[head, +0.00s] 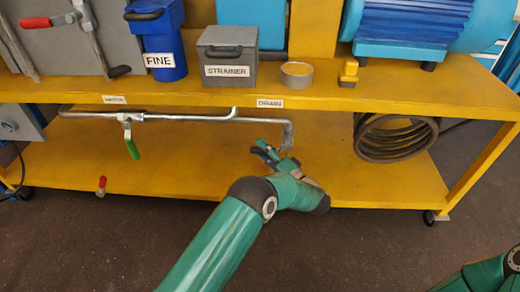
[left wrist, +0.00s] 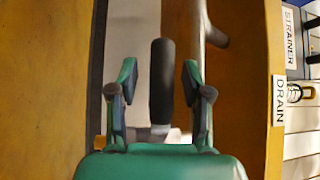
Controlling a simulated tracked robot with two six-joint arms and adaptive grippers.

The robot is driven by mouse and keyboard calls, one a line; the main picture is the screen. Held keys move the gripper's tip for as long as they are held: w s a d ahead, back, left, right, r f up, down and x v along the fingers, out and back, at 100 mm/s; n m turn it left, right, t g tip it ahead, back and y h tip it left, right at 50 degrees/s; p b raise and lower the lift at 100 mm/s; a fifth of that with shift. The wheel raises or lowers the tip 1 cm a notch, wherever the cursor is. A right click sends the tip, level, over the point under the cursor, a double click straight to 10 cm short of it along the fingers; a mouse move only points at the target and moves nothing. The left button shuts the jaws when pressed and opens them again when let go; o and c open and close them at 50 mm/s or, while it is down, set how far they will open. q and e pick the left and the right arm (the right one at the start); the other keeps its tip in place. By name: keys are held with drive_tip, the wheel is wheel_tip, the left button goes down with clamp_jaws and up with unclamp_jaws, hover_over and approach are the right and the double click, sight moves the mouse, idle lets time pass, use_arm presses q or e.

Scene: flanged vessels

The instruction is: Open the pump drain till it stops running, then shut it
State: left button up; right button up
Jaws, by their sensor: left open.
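My left gripper (head: 266,150) is open at the lower end of the grey drain pipe (head: 289,128), below the DRAIN label (head: 270,103). In the left wrist view the two fingers (left wrist: 160,85) stand on either side of a dark lever grip (left wrist: 162,80), with a gap on both sides. A pale metal part (left wrist: 152,133) shows at the grip's lower end. No running liquid can be made out. My right gripper is out of view.
A green-handled valve (head: 131,147) hangs from the pipe at the left. A red handle (head: 101,186) shows at the shelf's front edge. The strainer box (head: 228,57) and blue FINE bin (head: 160,45) stand on the upper shelf.

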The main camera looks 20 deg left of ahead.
use_arm(q)
drive_tip(key=shift+a, duration=0.3)
